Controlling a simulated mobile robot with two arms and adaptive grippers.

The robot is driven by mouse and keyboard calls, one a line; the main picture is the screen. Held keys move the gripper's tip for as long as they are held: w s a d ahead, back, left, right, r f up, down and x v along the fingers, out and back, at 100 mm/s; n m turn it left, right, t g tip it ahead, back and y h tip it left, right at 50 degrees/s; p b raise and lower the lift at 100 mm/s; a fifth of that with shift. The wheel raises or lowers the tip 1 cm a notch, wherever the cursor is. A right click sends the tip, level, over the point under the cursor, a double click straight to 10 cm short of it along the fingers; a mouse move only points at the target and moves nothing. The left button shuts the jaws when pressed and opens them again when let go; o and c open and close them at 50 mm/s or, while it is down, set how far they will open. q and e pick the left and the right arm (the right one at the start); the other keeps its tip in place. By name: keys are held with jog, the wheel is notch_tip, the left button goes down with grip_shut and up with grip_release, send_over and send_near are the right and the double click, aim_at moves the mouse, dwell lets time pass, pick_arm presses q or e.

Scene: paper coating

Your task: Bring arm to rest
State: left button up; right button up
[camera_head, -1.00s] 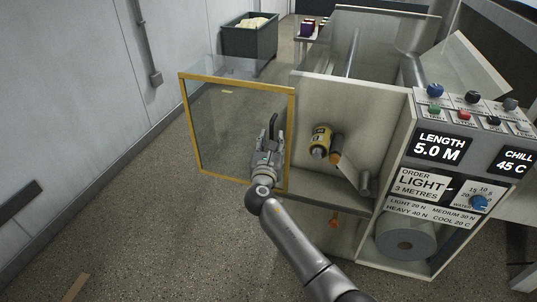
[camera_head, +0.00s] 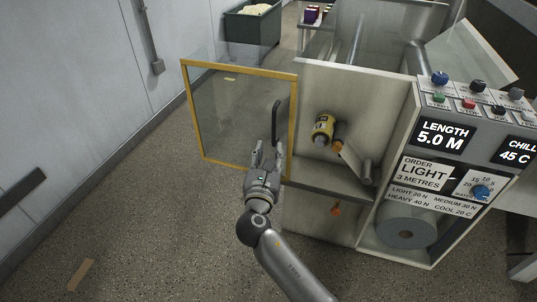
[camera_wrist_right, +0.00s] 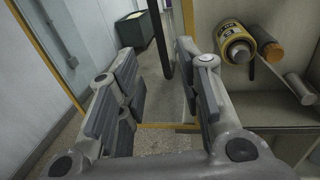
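My right gripper (camera_head: 266,156) is in the head view, in front of the yellow-framed glass door (camera_head: 292,135), just below its black handle (camera_head: 276,120). In the right wrist view my right gripper (camera_wrist_right: 160,95) has its two fingers spread apart with nothing between them. The black handle (camera_wrist_right: 162,40) stands beyond the fingertips, apart from them. The door is swung open to the left of the machine (camera_head: 395,100). My left gripper is not in view.
Inside the open machine are a yellow roller (camera_head: 323,128) and an orange-ended roller (camera_head: 337,145). A paper roll (camera_head: 405,232) sits in the lower bay. A dark bin (camera_head: 252,27) stands at the back. The floor (camera_head: 150,220) on the left is mostly clear.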

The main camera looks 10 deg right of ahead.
jog(key=shift+f, duration=0.1)
jog(key=s+d+f+m+g+y+p, duration=0.1)
jog(key=s+f+m+g+y, duration=0.15)
jog(key=f, duration=0.85)
jog(key=s+f+m+g+y, duration=0.1)
jog(key=s+f+m+g, duration=0.15)
jog(key=f, duration=0.85)
jog(key=s+d+f+m+g+y+p, duration=0.15)
jog(key=s+f+m+g, duration=0.35)
jog(key=s+f, duration=0.8)
jog(key=s+d+f+m+g, duration=0.2)
jog(key=s+f+m, duration=0.4)
jog(key=s, duration=0.6)
jog(key=s+d+f+m+g+p, duration=0.1)
jog(key=s+f+m, duration=0.5)
jog(key=s, duration=0.6)
jog(key=s+d+f+m+g+y, duration=0.1)
jog(key=s+d+f+m+g, duration=0.2)
jog(key=s, duration=0.9)
notch_tip(320, 180, down, 4)
jog(key=d+m, duration=0.2)
jog(key=m, duration=0.2)
jog(key=shift+d+r+m+p, duration=0.2)
jog(key=shift+m+p, duration=0.1)
jog(key=shift+p, duration=0.1)
